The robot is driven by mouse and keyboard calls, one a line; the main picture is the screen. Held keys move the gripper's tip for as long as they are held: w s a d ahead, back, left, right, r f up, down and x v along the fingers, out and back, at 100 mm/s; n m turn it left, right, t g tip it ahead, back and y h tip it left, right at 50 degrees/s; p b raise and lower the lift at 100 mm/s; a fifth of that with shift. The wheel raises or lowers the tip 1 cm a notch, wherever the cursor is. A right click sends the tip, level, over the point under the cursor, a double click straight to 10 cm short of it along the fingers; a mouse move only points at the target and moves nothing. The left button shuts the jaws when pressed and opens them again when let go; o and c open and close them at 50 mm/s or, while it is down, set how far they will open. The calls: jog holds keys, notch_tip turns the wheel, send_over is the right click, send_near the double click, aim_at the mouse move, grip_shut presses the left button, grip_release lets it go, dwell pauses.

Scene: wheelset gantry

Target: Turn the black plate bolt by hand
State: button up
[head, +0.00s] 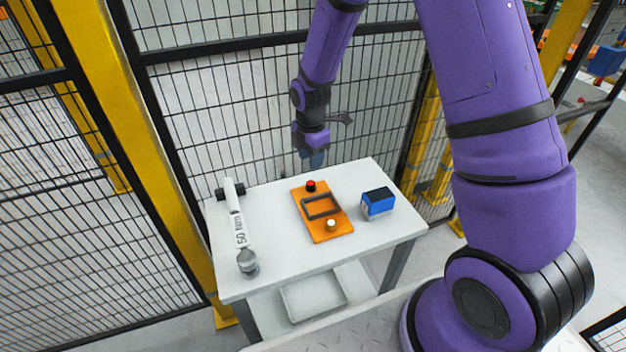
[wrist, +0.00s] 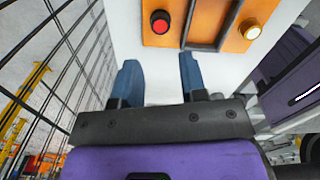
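An orange plate (head: 336,226) lies on the white table. It carries a black rectangular frame (head: 306,208), a red cap on a black round base (head: 311,186) at the far end, and a cream-white knob (head: 331,224) at the near end. The wrist view shows the red cap (wrist: 159,21) and the pale knob (wrist: 251,30) too. I cannot tell which part is the black plate bolt. My gripper (head: 312,160) hangs near the table's far edge, beyond the red cap. Its two blue fingers (wrist: 158,66) stand apart with nothing between them, short of the plate.
A white wrench marked 50 Nm (head: 238,222) lies on the left of the table, beside a black cylinder (head: 223,193). Mesh fencing (head: 220,115) rises close behind the table.

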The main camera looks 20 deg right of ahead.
aim_at(311, 183)
notch_tip(311, 183, down, 9)
jog(key=shift+f, duration=0.15)
jog(key=shift+c, duration=0.4)
jog(key=c, duration=0.6)
